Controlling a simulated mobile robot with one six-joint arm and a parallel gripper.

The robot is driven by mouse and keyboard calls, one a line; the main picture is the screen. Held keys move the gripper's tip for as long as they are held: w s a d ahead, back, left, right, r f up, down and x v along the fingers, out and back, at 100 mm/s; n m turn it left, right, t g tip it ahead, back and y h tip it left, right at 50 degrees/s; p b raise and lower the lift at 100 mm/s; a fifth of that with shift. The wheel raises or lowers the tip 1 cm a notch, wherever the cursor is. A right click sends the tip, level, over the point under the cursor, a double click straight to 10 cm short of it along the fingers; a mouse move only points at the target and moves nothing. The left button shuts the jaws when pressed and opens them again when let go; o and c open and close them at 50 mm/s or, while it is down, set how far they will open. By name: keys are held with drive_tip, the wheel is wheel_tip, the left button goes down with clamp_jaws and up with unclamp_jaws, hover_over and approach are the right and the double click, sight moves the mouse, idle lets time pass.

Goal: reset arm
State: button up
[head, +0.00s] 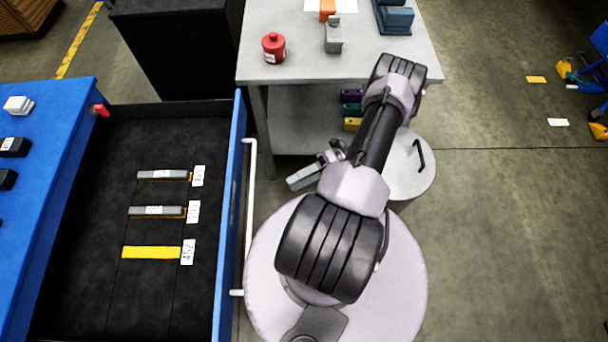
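My arm rises from its round base and bends over towards the grey table. My gripper (327,160) is small in the head view, partly behind the arm, between the open drawer and the round bin. A grey, block-like piece (303,178) shows at its left end. I cannot tell whether this is a held part or the gripper itself, nor whether the fingers are open.
The open drawer (98,290) at left has a blue wall and white handle, with two grey bars (160,175) (150,211) and a yellow strip (150,253) beside tags. The grey table (300,70) holds a red canister (273,47). Floor at right is mostly clear.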

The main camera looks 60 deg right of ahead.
drive_tip(key=shift+v, duration=1)
drive_tip(key=w+a+r+n+g+h, duration=0.2)
drive_tip(key=w+r+n+g+h, duration=0.15)
drive_tip(key=w+r+n, duration=0.45)
drive_tip(key=w+a+r+n+g+h, duration=0.25)
drive_tip(key=w+r+n+g, duration=0.2)
drive_tip(key=r+n, duration=0.8)
drive_tip(key=s+a+r+n+t+h, duration=0.2)
drive_tip(key=s+a+r+n, duration=0.2)
drive_tip(key=a+r+n, duration=0.5)
drive_tip(key=s+a+r+n+t+h, duration=0.3)
drive_tip(key=a+r+n, duration=0.6)
drive_tip(key=a+r, duration=0.2)
drive_tip(key=shift+s+a+r+n, duration=0.2)
drive_tip(key=shift+s+a+n, duration=0.15)
drive_tip(key=shift+a, duration=0.3)
